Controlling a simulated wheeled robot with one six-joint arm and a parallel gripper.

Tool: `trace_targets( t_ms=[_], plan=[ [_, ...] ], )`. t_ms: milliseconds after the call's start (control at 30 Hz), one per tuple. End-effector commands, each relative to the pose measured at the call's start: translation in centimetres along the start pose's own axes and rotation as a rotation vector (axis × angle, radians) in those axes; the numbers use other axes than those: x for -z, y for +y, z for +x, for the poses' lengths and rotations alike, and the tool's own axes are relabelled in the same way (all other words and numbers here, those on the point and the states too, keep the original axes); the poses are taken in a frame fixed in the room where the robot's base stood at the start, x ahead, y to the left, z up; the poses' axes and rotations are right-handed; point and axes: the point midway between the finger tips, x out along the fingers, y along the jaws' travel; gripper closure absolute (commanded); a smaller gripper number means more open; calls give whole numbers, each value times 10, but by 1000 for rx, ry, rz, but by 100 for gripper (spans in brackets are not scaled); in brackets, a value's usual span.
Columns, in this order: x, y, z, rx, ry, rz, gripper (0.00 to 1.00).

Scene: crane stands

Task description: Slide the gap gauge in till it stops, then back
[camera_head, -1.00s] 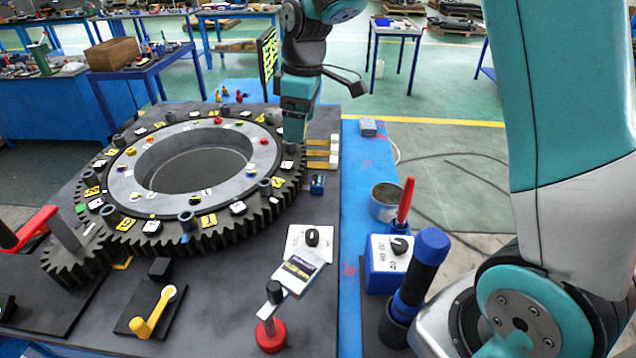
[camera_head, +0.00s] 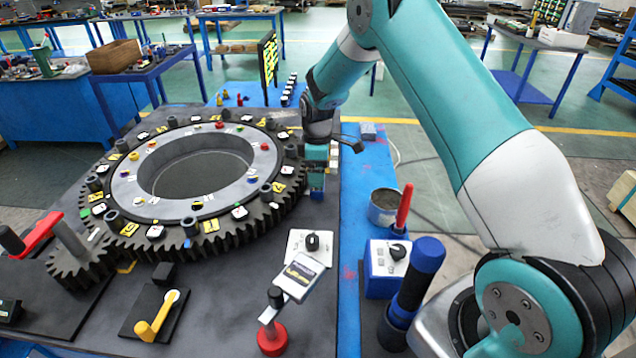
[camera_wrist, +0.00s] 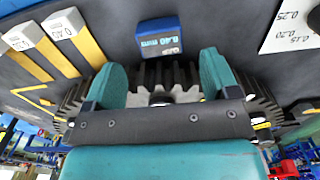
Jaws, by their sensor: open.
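My gripper (camera_head: 316,168) is open and empty, low at the right edge of the big toothed gear (camera_head: 120,238). In the wrist view its two green fingers (camera_wrist: 163,76) stand apart, with gear teeth (camera_wrist: 172,72) showing between them. Flat gauges with yellow strips (camera_wrist: 88,46) lie to the left in the wrist view; one end block reads 0.40. My gripper mostly hides them in the head view.
A white card with a black knob (camera_head: 312,242), a red-based stand (camera_head: 272,338) and a yellow-handled lever (camera_head: 150,325) stand in front. A blue switch box (camera_head: 385,268), a metal cup (camera_head: 384,208) and a red-handled tool (camera_head: 405,203) are to the right.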

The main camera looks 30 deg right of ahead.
Motion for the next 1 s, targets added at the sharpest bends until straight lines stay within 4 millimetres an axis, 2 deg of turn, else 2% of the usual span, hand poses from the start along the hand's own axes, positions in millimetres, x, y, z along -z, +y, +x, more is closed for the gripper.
trace_targets(
  t_ms=[100, 300, 433, 700, 767, 1000],
  plan=[
    [0, -1, 24, 3, -2, 0, 19],
    [1, 0, 50, 1, 0, -1, 19],
    [1, 0, 57, -1, 0, -1, 19],
    [1, 0, 59, -1, 1, 0, 19],
    [0, 0, 58, -1, 1, 0, 31],
    [0, 0, 58, 0, 0, 0, 86]
  ],
)
